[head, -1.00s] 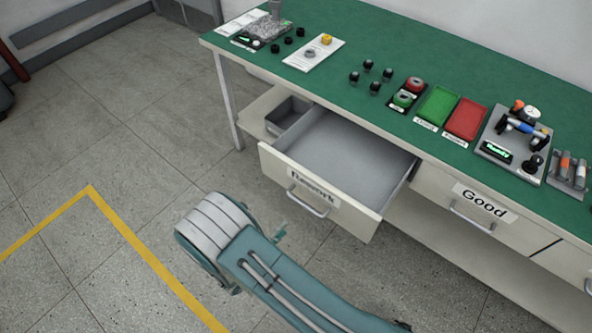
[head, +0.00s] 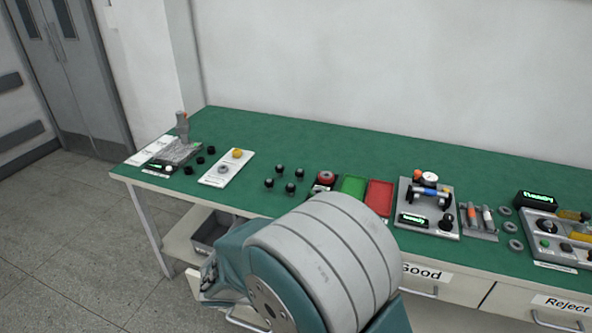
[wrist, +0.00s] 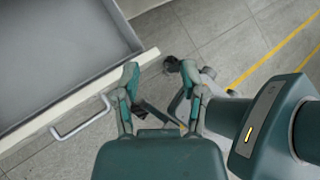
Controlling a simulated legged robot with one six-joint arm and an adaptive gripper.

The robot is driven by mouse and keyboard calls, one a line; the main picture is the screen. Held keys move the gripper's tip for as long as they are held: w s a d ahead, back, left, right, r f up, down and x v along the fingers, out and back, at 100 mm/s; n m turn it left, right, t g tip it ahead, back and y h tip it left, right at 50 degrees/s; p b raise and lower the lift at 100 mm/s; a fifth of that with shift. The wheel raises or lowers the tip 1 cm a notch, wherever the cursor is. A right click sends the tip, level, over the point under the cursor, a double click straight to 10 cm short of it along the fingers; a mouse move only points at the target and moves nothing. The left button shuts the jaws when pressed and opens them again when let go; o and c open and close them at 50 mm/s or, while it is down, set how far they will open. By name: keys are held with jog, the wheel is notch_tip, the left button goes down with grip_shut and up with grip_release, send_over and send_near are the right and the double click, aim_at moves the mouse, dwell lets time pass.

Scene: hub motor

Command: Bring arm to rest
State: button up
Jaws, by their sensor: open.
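My arm (head: 320,265) is folded up close to the head camera, its large grey banded joint filling the lower middle of the head view. It hides much of the bench front and the drawer below it. My gripper (wrist: 163,90) shows in the wrist view, with its two teal fingers apart and nothing between them. It hangs over the grey floor, to the right of the open drawer (wrist: 60,45).
The green bench (head: 300,145) holds a red tray (head: 379,198), a green tray (head: 351,187), several black knobs and test fixtures (head: 427,205). The Good drawer (head: 425,279) and Reject drawer (head: 545,312) look shut. Free floor (head: 80,240) lies at the left.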

jog(key=s+d+r+m+y, duration=0.4)
jog(key=s+d+r+m, duration=0.3)
jog(key=m, duration=0.6)
jog(key=s+d+r+m+t+y, duration=0.1)
jog(key=s+d+r+m+y, duration=0.4)
jog(key=r+m, duration=0.7)
jog(key=s+d+m, duration=0.2)
jog(key=d, duration=0.1)
jog(key=shift+s+d+y, duration=0.2)
jog(key=shift+d+y, duration=0.1)
